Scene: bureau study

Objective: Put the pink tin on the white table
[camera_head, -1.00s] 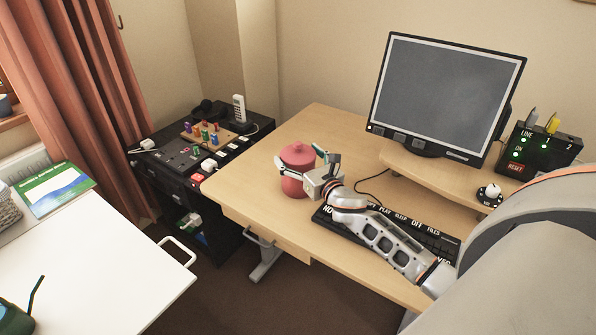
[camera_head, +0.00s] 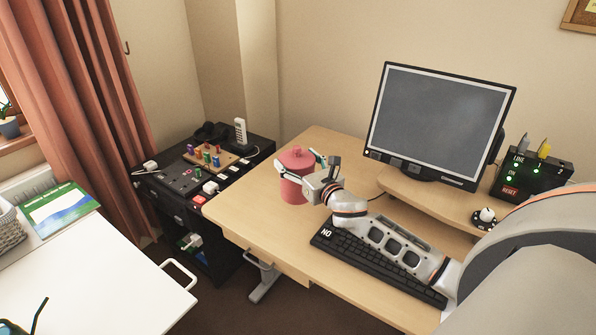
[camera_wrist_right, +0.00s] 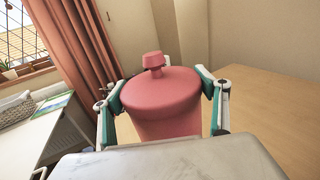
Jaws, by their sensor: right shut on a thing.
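The pink tin (camera_head: 296,160), with a round knob on its lid, is upright at the left end of the wooden desk. My right gripper (camera_head: 297,176) is shut around its body; in the right wrist view the tin (camera_wrist_right: 160,105) sits between both fingers (camera_wrist_right: 163,103). I cannot tell whether its base touches the desk. The white table (camera_head: 110,270) is at the lower left, in front of the curtain. My left gripper is not in view.
The wooden desk (camera_head: 250,215) holds a black keyboard (camera_head: 375,262), a monitor (camera_head: 440,125) on a riser and a black switch box (camera_head: 530,175). A black cabinet (camera_head: 175,205) with devices stands between desk and table. A green-and-white booklet (camera_head: 60,210) and a basket (camera_head: 8,220) lie on the table's far side.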

